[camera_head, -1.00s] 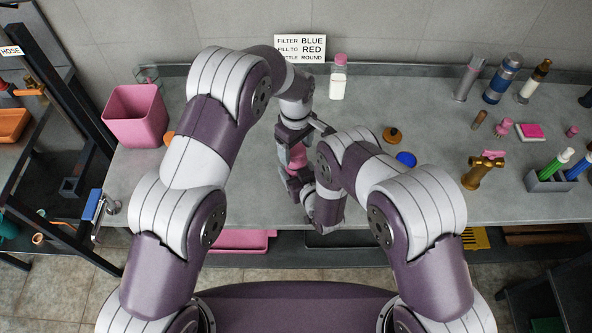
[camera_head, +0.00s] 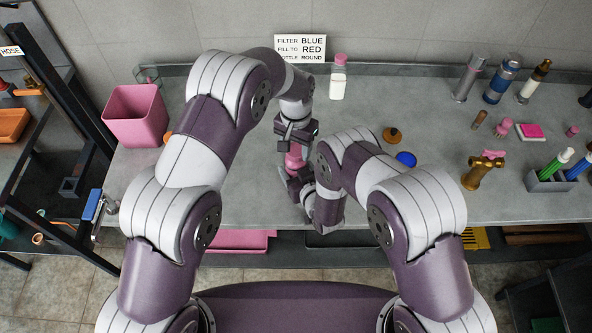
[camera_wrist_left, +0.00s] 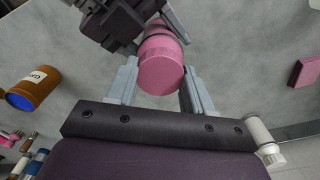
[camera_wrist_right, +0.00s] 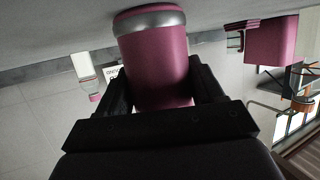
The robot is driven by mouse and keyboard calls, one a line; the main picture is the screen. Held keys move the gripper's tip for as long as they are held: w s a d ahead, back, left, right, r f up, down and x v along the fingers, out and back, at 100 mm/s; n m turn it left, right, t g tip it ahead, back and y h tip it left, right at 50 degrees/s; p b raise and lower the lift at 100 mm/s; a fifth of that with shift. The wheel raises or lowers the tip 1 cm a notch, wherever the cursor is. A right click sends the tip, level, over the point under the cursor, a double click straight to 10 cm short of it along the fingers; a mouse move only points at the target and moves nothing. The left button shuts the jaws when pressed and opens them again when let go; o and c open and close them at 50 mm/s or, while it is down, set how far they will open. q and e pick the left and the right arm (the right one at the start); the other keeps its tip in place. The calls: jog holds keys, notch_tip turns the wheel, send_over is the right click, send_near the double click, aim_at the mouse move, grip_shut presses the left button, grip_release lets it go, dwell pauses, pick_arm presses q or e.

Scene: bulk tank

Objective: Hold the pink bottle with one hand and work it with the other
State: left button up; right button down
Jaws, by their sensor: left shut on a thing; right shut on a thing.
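The pink bottle (camera_head: 294,160) is held above the counter between my two grippers. My left gripper (camera_head: 295,148) is at its upper end. In the left wrist view the bottle's round pink end (camera_wrist_left: 162,75) sits between the left fingers, which are shut on it. My right gripper (camera_head: 300,186) is shut on the bottle lower down. In the right wrist view the bottle's pink body (camera_wrist_right: 158,60), with a silver band near one end, is between the dark right fingers. My right forearm stands close beside the bottle in the head view.
A white bottle with a pink cap (camera_head: 338,78) stands behind, near a sign (camera_head: 301,48). A pink bin (camera_head: 136,116) is on the left. A brown jar (camera_head: 392,135) and a blue round lid (camera_head: 406,159) lie to the right. Brass fittings (camera_head: 482,172) and several bottles stand farther right.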

pick_arm(q)
jog(key=shift+m, duration=0.4)
jog(key=o, duration=1.2)
jog(key=shift+o, duration=0.2)
jog(key=shift+r, duration=0.1)
notch_tip(320, 180, up, 7)
jog(key=shift+r, duration=0.15)
pick_arm(e)
jog(key=shift+c, duration=0.3)
grip_release()
pick_arm(q)
jog(key=shift+f+b, duration=0.6)
pick_arm(e)
jog(key=v, duration=1.2)
jog(key=shift+s+d, duration=0.2)
jog(key=shift+s, duration=0.05)
